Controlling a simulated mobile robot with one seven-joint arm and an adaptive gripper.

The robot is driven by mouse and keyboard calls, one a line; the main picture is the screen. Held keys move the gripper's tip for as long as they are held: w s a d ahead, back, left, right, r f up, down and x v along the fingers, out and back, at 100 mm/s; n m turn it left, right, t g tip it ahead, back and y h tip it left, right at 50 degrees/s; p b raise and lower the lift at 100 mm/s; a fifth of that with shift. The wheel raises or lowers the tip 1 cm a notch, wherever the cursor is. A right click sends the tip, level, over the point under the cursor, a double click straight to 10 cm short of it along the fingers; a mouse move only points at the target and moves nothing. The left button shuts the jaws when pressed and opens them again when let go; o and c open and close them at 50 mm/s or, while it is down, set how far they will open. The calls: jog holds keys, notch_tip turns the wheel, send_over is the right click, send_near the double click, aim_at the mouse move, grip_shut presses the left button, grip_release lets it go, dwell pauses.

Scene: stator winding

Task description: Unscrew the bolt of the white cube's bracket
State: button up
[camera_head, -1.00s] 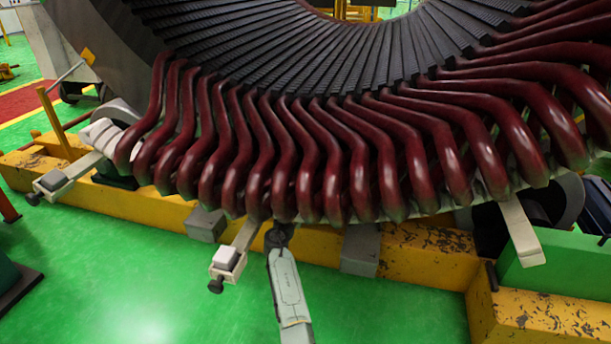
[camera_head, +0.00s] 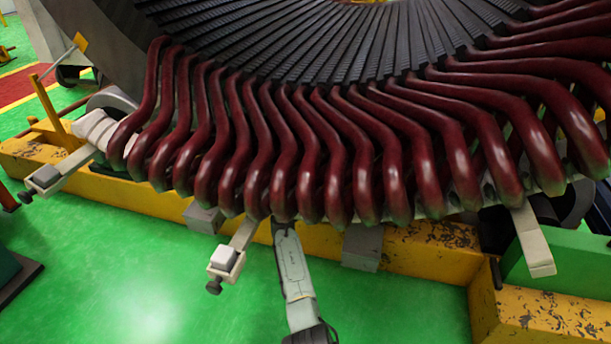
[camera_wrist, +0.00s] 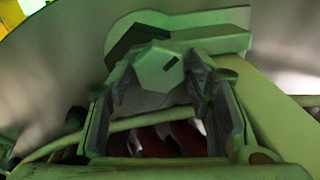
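A white cube (camera_head: 224,256) sits on a pale bracket (camera_head: 243,235) that sticks out below the red coils, left of my arm. A dark bolt (camera_head: 214,287) hangs at the bracket's outer end. In the head view my arm rises from the bottom and its end is hidden under the coils. In the wrist view my gripper (camera_wrist: 158,88) has its two fingers apart, on either side of a pale hexagonal bolt head (camera_wrist: 160,66). I cannot tell whether the fingers touch it, nor which bracket this bolt belongs to.
Red coils (camera_head: 300,170) hang close above my arm. A yellow beam (camera_head: 430,250) runs behind. The green floor (camera_head: 120,270) in front is clear.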

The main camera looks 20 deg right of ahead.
jog(key=c, duration=0.8)
jog(key=shift+n, duration=0.3)
jog(key=shift+w+a+f+n, duration=0.1)
jog(key=shift+f+n, duration=0.05)
jog(key=shift+n, duration=6.8)
jog(key=shift+w+a+f+n, duration=0.1)
jog(key=shift+f+n, duration=0.05)
jog(key=shift+n, duration=6.8)
